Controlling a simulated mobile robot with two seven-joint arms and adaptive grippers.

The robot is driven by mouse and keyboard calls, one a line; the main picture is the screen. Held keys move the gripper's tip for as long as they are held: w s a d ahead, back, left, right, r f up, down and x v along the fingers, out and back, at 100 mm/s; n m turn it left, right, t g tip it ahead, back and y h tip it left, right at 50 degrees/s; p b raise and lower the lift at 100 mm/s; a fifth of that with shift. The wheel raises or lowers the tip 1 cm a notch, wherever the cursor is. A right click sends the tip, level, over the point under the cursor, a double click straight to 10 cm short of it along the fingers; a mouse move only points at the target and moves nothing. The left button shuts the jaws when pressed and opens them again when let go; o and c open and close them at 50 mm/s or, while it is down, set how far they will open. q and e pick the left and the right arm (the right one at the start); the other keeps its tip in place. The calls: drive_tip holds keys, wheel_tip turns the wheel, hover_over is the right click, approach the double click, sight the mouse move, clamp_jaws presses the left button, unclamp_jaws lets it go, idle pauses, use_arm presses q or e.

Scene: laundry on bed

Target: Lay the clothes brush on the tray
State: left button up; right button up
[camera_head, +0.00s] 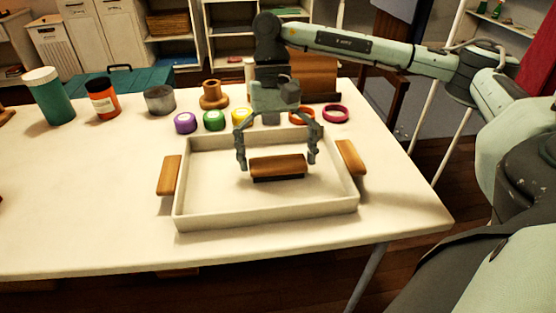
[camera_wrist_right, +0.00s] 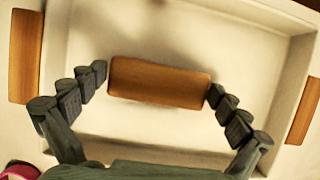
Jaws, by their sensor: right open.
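The clothes brush (camera_head: 278,167) has a brown wooden back and a dark underside. It lies inside the white tray (camera_head: 265,216), near the middle of its floor. It also shows in the right wrist view (camera_wrist_right: 160,82), with the tray floor around it. My right gripper (camera_head: 277,161) is above the tray, pointing down. Its fingers are open, one at each end of the brush. In the wrist view, the fingertips of my right gripper (camera_wrist_right: 157,82) are close to the brush's ends; contact is hard to tell. My left gripper is out of view.
The tray has wooden handles at left (camera_head: 169,175) and right (camera_head: 351,157). A teal cup (camera_head: 52,98) stands far left.

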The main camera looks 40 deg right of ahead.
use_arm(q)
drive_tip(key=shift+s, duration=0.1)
use_arm(e)
drive_tip(key=shift+r, duration=0.2)
drive_tip(key=shift+v, duration=1.2)
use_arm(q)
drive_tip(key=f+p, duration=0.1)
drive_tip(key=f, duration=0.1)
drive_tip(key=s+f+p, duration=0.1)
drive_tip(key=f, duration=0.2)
use_arm(e)
drive_tip(key=v, duration=0.9)
drive_tip(key=shift+r, duration=0.25)
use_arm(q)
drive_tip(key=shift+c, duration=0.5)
